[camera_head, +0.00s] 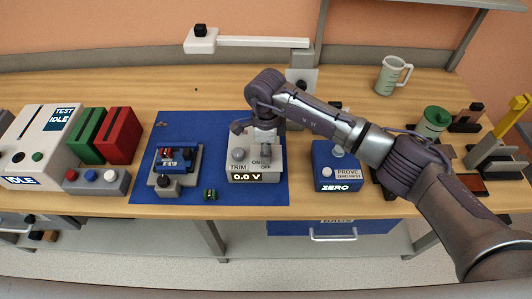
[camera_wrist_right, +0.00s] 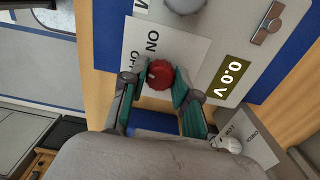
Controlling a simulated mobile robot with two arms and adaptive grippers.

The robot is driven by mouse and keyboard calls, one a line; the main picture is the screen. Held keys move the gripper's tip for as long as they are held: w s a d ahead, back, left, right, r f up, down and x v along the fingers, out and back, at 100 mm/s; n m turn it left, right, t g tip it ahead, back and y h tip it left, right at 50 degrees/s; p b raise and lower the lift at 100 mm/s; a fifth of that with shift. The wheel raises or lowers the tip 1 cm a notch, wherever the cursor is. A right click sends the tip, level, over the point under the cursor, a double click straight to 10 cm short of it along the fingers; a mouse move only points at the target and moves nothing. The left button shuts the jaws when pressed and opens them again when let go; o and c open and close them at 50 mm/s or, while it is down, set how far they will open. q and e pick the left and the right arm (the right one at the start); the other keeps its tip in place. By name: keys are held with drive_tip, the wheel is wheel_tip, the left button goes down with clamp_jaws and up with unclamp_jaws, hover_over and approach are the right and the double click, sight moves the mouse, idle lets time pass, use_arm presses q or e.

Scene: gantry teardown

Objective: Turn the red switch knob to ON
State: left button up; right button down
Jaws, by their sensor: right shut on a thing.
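The red switch knob (camera_wrist_right: 160,74) shows in the right wrist view, on a white plate lettered ON and OFF. The plate is on a grey box (camera_head: 243,168) with a TRIM knob (camera_head: 238,154) and a display reading 0.0 V (camera_head: 249,178). My right gripper (camera_head: 265,150) reaches down over the ON side of this box in the head view and hides the red knob there. In the right wrist view its teal-padded fingers are on both sides of the red knob, shut on it. I cannot tell which way the knob points. My left gripper is not in view.
The grey box stands on a blue mat (camera_head: 222,197) beside a fixture (camera_head: 174,165) with a blue block. A blue ZERO box (camera_head: 334,167) is close on the right. Red (camera_head: 120,135) and green modules stand left. A measuring jug (camera_head: 391,75) is at the back right.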

drive_tip(key=m+b, duration=0.3)
drive_tip(key=m, duration=0.1)
drive_tip(key=shift+f+m, duration=0.15)
drive_tip(key=shift+m, duration=0.15)
drive_tip(key=shift+m+b, duration=1.35)
drive_tip(key=shift+m, duration=0.55)
drive_tip(key=shift+r, duration=0.2)
drive_tip(key=c, duration=0.9)
unclamp_jaws()
drive_tip(key=shift+o, duration=0.2)
drive_tip(key=shift+r, duration=0.15)
wheel_tip(320, 180, up, 12)
drive_tip(key=shift+f, duration=0.2)
